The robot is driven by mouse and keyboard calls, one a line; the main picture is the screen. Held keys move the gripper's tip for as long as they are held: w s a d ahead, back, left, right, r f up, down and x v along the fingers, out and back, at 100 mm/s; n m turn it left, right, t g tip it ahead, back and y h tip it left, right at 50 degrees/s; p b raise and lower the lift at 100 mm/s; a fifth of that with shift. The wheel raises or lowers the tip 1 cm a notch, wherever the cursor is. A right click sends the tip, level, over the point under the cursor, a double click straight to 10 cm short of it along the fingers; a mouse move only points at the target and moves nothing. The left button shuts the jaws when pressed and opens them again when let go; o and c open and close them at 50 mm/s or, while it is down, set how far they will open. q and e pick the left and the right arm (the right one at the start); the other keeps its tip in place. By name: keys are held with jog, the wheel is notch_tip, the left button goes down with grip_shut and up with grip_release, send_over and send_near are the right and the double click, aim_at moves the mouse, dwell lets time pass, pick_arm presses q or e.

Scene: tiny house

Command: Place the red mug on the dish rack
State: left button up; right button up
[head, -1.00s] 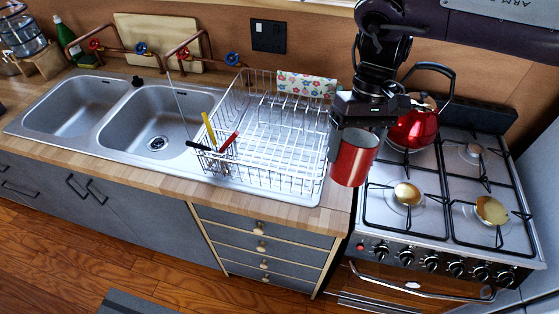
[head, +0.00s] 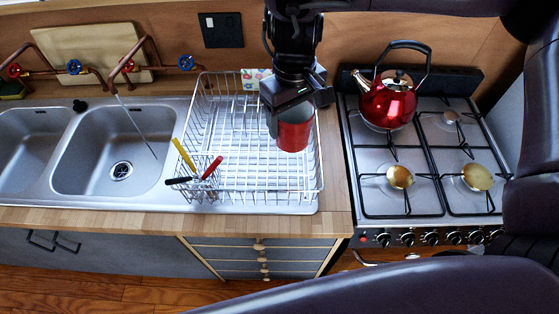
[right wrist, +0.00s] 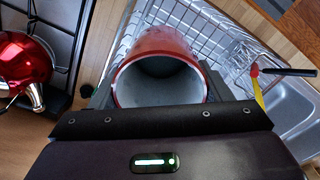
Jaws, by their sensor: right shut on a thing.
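The red mug (head: 293,133) is held by my right gripper (head: 290,112), over the right part of the white wire dish rack (head: 240,180) in the head view. In the right wrist view the mug (right wrist: 160,45) sits between the fingers, its open mouth and grey inside facing the camera, with the rack's wires (right wrist: 222,40) behind it. I cannot tell whether the mug's far end touches the rack. My left gripper is not in view.
Red, yellow and black-handled utensils (head: 208,168) stand at the rack's front left corner. The double sink (head: 115,150) is to the left. A red kettle (head: 388,102) stands on the stove (head: 420,180) at right. My dark arm crosses the right and bottom of the head view.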

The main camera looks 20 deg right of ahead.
jog(key=f, duration=0.6)
jog(key=shift+s+d+f, duration=0.15)
jog(key=shift+s+f, duration=0.1)
notch_tip(320, 180, down, 9)
jog(key=shift+w+f+b, duration=0.1)
jog(key=shift+w+b, duration=0.05)
jog(key=shift+b, duration=0.15)
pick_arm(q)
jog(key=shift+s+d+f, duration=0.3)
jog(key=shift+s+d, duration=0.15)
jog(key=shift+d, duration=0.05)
pick_arm(e)
jog(key=shift+w+f, duration=0.1)
jog(key=shift+f, duration=0.2)
jog(key=o, duration=1.2)
jog(key=shift+f, duration=0.15)
jog(key=shift+c, duration=0.2)
